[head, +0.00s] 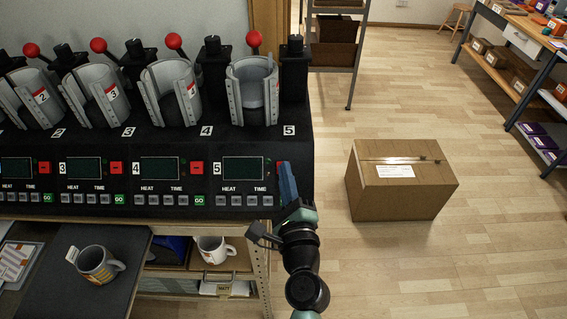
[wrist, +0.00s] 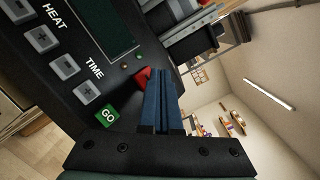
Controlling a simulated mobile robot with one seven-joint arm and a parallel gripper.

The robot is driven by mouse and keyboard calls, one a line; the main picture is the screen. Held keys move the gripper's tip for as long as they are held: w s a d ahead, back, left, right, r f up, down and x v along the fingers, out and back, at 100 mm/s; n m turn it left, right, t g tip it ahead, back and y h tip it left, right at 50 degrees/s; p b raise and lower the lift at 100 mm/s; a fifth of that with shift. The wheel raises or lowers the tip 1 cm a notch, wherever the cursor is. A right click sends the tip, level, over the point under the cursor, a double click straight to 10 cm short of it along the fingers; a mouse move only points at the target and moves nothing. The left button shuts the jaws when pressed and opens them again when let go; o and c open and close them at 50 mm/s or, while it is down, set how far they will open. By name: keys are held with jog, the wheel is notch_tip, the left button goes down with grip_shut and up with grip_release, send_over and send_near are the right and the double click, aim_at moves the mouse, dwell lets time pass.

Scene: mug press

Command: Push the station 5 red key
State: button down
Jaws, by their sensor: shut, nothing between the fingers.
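The station 5 panel (head: 243,178) is the rightmost on the black press in the head view, with a dark display and grey HEAT and TIME keys. Its red key (wrist: 142,77) shows in the wrist view beside the display, partly covered by my blue fingers. In the head view the fingers hide the red key's place. My gripper (head: 284,167) is shut and empty at the panel's right end. In the wrist view its fingertips (wrist: 159,71) are right beside the red key; I cannot tell whether they touch it. The green GO key (wrist: 107,115) lies left of the fingers.
Stations to the left have their own red keys, such as station 4's (head: 197,168). Mug clamps with red-knobbed levers (head: 254,39) stand above. Mugs (head: 97,264) (head: 215,249) are below the press. A cardboard box (head: 400,185) stands on the floor to the right, with open floor around it.

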jog(key=shift+s+r, duration=0.25)
jog(key=s+r+p, duration=0.4)
jog(key=shift+s, duration=0.1)
dwell(0.5)
dwell(0.3)
jog(key=a+r+n+t+y+b, duration=0.1)
jog(key=a+r+n+t, duration=0.1)
jog(key=r+n, duration=0.9)
jog(key=a+r+n+t+y+b, duration=0.15)
jog(key=r+n, duration=0.45)
jog(key=r, duration=1.1)
jog(key=s+d+r+n+t+h, duration=0.1)
jog(key=s+r+n+t+h, duration=0.1)
jog(key=s+r, duration=0.4)
jog(key=s+d+r+n+t+h+b, duration=0.1)
jog(key=s+d+r+n+t+h, duration=0.1)
jog(key=r, duration=0.9)
jog(key=s+n+t+h, duration=0.1)
jog(key=s+n, duration=0.1)
jog(key=s, duration=0.1)
jog(key=shift+s+r+n+t, duration=0.15)
jog(key=shift+s+n+t, duration=0.15)
jog(key=shift+s+t, duration=0.1)
